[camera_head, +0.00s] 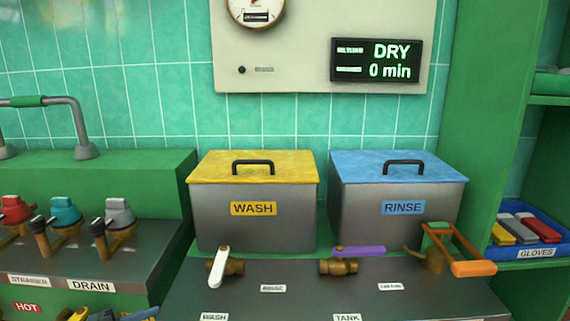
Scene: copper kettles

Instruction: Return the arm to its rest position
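Neither of my arms nor grippers shows clearly in the head view. The wash tank (250,218) has a yellow lid with a black handle. The rinse tank (390,208) has a blue lid with a black handle. Both lids are on. In front of the tanks are a brass valve with a white lever (220,265) and one with a purple lever (358,251). At the right, a brass fitting with a green and orange handle (472,268) stands by the rinse tank.
Red, teal and grey valves (65,211) stand on the left counter near a grey pipe (72,118). A blue gloves bin (530,240) sits on the green shelf at right. A wall display (377,61) reads DRY, 0 min. Partly cut-off coloured parts lie at bottom left.

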